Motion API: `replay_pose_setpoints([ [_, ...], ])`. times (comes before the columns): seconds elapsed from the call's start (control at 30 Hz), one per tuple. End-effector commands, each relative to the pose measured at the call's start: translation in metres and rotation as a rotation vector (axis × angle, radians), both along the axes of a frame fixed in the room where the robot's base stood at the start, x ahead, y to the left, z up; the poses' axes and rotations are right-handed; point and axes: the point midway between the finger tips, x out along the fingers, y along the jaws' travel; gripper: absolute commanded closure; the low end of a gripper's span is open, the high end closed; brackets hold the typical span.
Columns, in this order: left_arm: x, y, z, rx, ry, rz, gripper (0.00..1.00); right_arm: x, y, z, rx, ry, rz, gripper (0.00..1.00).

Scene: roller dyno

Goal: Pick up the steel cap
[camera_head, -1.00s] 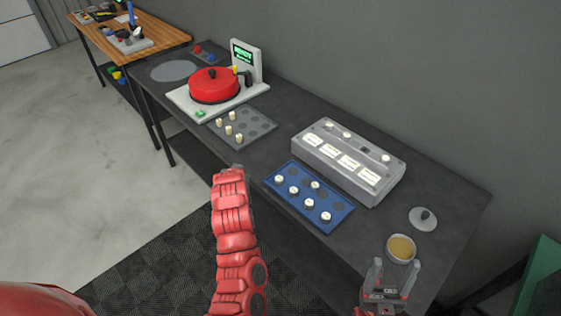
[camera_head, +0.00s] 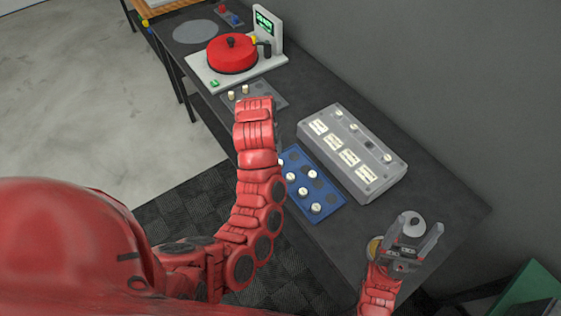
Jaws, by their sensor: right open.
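The steel cap (camera_head: 411,219) is a round grey disc with a small dark knob, lying on the dark bench at its near right end. My right gripper (camera_head: 419,225) is open, and its two fingers show on either side of the cap in the picture. Its palm and lower fingers cover part of the cap's surroundings. I cannot tell how high the fingers are above the cap or whether they touch it. My left arm rises through the middle of the picture, and its gripper is not visible.
A round cup with tan contents (camera_head: 374,249) sits left of the right gripper, partly hidden. A grey box with white labels (camera_head: 372,150) and a blue tray of white-topped pieces (camera_head: 325,212) stand further left. A red lidded pot (camera_head: 232,58) is at the far end.

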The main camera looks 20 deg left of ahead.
Motion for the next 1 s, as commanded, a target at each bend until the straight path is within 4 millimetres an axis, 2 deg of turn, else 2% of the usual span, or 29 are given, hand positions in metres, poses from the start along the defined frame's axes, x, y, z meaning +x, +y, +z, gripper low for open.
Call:
replay_pose_setpoints([
  [0.07,0.001,0.000,-0.010,0.003,0.003,-0.002,0.48,0.000,0.000,-0.003,0.000,0.000,0.000,0.35],
  [0.1,0.005,0.000,-0.029,0.004,0.001,-0.003,0.48,0.000,0.000,-0.022,0.000,-0.001,0.000,0.35],
  [0.2,0.011,-0.001,-0.049,0.003,-0.002,-0.003,0.48,0.000,0.000,-0.042,0.000,0.000,0.000,0.35],
  [0.4,0.021,-0.002,-0.083,0.002,-0.001,-0.001,0.48,0.001,0.000,-0.078,0.000,0.000,0.000,0.35],
  [0.53,0.025,-0.002,-0.097,0.001,-0.001,-0.001,0.48,0.000,0.000,-0.094,0.000,-0.001,0.000,0.35],
  [0.77,0.029,-0.003,-0.103,-0.001,-0.001,-0.001,0.48,0.001,0.000,-0.100,0.000,-0.001,0.000,0.35],
  [0.87,0.033,-0.004,-0.115,0.000,0.000,-0.001,0.48,0.000,0.000,-0.103,0.000,-0.001,0.000,0.35],
  [1.0,0.036,-0.006,-0.125,-0.001,0.007,-0.001,0.48,0.000,0.000,-0.081,0.000,-0.001,0.000,0.35],
])
